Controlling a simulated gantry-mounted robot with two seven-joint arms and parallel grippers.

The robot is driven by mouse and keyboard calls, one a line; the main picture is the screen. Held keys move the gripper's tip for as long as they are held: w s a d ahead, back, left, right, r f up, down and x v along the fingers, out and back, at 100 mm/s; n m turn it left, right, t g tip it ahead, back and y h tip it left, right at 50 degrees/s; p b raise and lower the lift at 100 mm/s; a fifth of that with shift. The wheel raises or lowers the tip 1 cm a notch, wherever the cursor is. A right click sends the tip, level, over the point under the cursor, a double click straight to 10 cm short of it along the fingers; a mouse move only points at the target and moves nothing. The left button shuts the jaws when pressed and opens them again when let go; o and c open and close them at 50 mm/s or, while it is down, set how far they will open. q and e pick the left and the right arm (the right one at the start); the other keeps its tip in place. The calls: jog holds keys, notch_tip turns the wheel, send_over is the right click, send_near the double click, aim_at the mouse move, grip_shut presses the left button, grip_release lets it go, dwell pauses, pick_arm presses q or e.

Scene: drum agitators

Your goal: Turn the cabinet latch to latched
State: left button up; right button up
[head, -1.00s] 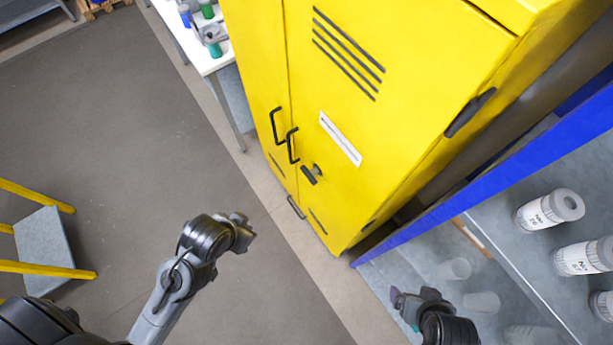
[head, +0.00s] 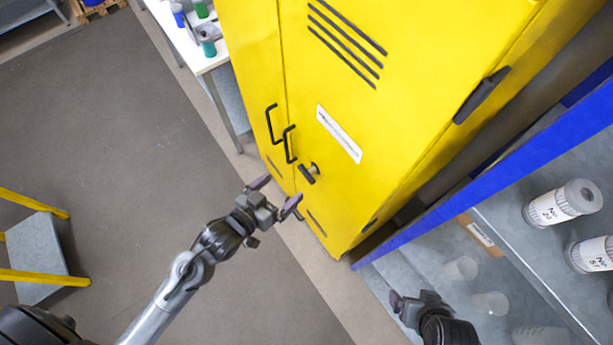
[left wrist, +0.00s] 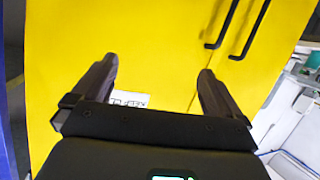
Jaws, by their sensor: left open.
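The yellow cabinet (head: 345,90) stands upright at the centre of the head view, doors shut. Its dark latch (head: 308,173) is a short handle on a round boss, on the right door beside the two black door handles (head: 281,132). My left gripper (head: 276,192) is open and empty, below and left of the latch in the picture. In the left wrist view the open fingers (left wrist: 155,85) face the yellow doors (left wrist: 150,40); the latch is not visible there. My right gripper (head: 397,302) is at the lower right, by the blue shelf, and its jaws are unclear.
A blue-edged shelf (head: 500,180) with white containers (head: 563,203) stands right of the cabinet. A white table (head: 200,58) with coloured bottles is at the back left. A yellow-railed step (head: 42,255) stands at far left. The floor (head: 110,130) between is clear.

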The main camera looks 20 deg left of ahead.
pick_arm(q)
notch_tip(320, 180, down, 11)
jog(key=w+m+t+h+b, duration=0.2)
jog(key=w+m+h+b, duration=0.15)
jog(key=b, duration=0.55)
jog(key=m+h+b, duration=0.1)
jog(key=h+b, duration=0.1)
jog(key=b, duration=0.6)
send_near(304, 175)
jog(key=x, duration=1.1)
jog(key=shift+f+p, duration=0.1)
jog(key=shift+p, duration=0.3)
pick_arm(e)
notch_tip(304, 175, down, 18)
jog(key=shift+f, duration=0.2)
pick_arm(q)
jog(key=shift+c, duration=0.2)
jog(key=c, duration=0.6)
jog(key=shift+m, duration=0.25)
jog(key=shift+c, duration=0.2)
pick_arm(e)
jog(key=shift+d, duration=0.15)
